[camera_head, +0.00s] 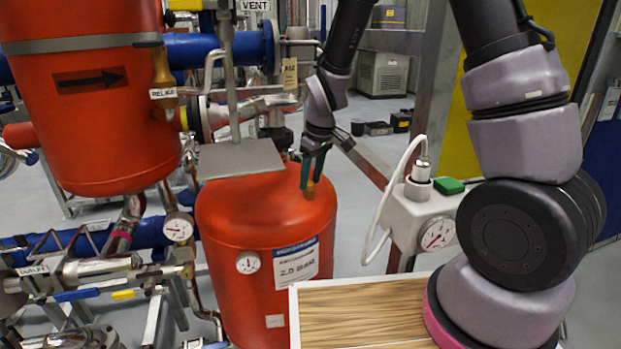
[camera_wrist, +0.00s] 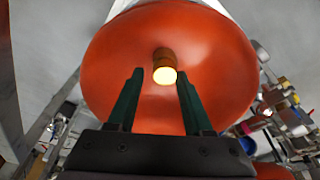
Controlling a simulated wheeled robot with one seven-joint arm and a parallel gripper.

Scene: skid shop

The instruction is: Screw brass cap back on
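The brass cap (camera_head: 310,191) shows as a small brass cylinder at the top right of the lower red vessel (camera_head: 262,225). In the wrist view the brass cap (camera_wrist: 164,68) stands against the red vessel (camera_wrist: 215,50), with its bright end face toward the camera. My gripper (camera_head: 312,172) points down just above the cap. In the wrist view my gripper (camera_wrist: 162,76) has its two green fingers apart, with the cap between and a little beyond the tips. Gaps show on both sides of the cap. The thread under it is hidden.
A flat grey plate (camera_head: 240,159) on a post stands left of my gripper. A grey box with a dial (camera_head: 425,220) and white hose is at the right. A wood-topped surface (camera_head: 365,312) lies in front. Pipes and valves crowd the left.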

